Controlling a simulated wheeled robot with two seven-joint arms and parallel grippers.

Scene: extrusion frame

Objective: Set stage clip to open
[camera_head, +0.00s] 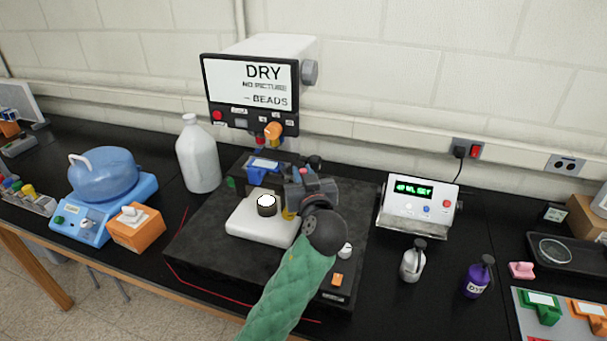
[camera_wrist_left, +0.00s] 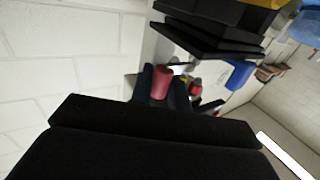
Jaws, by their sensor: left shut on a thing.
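A microscope-like instrument with a screen reading DRY (camera_head: 250,83) stands at the back centre, with a white stage block (camera_head: 245,222) on its dark base. A round black part with a white top (camera_head: 266,203) sits on the block. My left gripper (camera_head: 298,188) is at the right side of the stage, beside this round part. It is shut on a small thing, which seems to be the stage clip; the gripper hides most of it. In the left wrist view a red piece (camera_wrist_left: 162,83) shows near the dark fingers. The clip's position cannot be made out. My right gripper is not in view.
A blue device with a domed lid (camera_head: 104,175), an orange box (camera_head: 136,228) and a white bottle (camera_head: 198,155) stand to the left. A display box (camera_head: 417,205), a small grey bottle (camera_head: 412,262) and a purple bottle (camera_head: 476,279) stand to the right.

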